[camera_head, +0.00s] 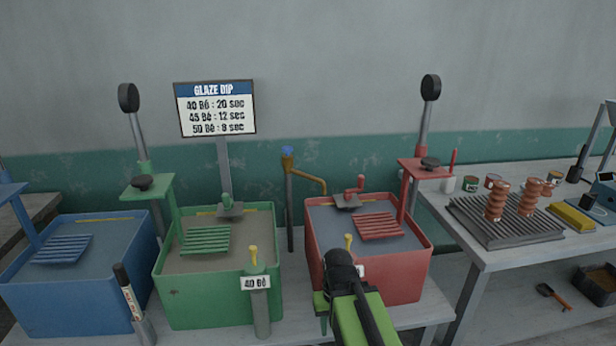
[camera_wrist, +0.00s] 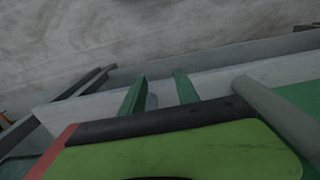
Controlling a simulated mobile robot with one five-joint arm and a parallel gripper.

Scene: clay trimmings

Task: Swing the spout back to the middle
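The spout (camera_head: 310,180) is a thin brass pipe on a dark upright post (camera_head: 290,210) with a blue knob on top. It stands behind and between the green tub (camera_head: 208,308) and the red tub (camera_head: 385,280). The spout points right, its bent tip near the red tub's back left rim. My gripper (camera_wrist: 160,88) shows two green fingers, open and apart, with nothing between them in the wrist view. In the head view, my green and black arm is in front of the red tub, and the fingertips are largely hidden. The spout is not in the wrist view.
A blue tub (camera_head: 75,290) stands at left. A grey cylinder marked 40 Bé (camera_head: 259,300) stands before the green tub. Green and red stands with tall black-topped rods (camera_head: 129,98) rise by the tubs. A side table (camera_head: 470,255) at right holds a ribbed rack and clay pieces.

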